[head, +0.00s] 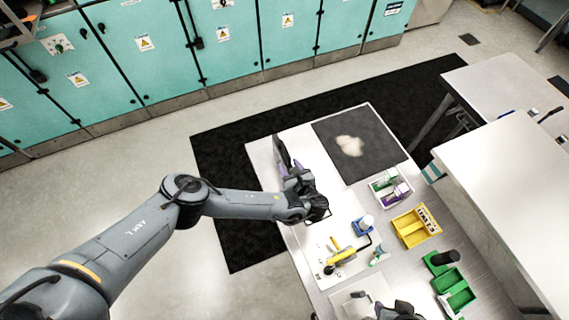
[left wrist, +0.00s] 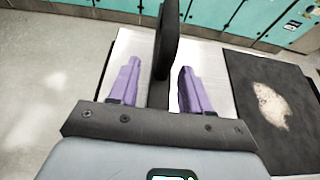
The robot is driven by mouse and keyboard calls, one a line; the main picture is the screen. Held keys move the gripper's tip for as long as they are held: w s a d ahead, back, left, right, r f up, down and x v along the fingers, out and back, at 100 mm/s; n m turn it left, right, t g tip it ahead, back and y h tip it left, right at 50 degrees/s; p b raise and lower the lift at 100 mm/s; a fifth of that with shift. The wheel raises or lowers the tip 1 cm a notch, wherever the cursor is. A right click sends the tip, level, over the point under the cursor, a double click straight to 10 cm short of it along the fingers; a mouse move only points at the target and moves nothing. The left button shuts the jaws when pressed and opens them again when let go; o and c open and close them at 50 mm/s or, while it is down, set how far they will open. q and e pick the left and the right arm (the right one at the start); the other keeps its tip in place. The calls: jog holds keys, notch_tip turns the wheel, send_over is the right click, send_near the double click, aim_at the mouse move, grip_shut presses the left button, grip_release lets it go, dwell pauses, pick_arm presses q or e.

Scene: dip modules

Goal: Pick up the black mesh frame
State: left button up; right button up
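The black mesh frame (head: 282,153) stands upright near the far left corner of the table, seen nearly edge-on. In the left wrist view the frame (left wrist: 167,45) rises between my two purple fingers. My left gripper (head: 291,170) is at the frame; its fingers (left wrist: 158,82) are apart, with a light gap visible on the left side of the frame. The frame's lower part is hidden by the gripper. Only a dark part of my right gripper (head: 395,312) shows at the bottom edge of the head view; its fingers cannot be made out.
A dark mat (head: 375,135) with a pale patch lies right of the gripper. A white-green holder (head: 390,187), yellow bin (head: 412,233), green bins (head: 455,290), blue holder (head: 363,226) and yellow tool (head: 341,257) stand nearer on the table (head: 300,240).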

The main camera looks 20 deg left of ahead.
pick_arm(q)
grip_shut()
jog(key=shift+r, duration=0.2)
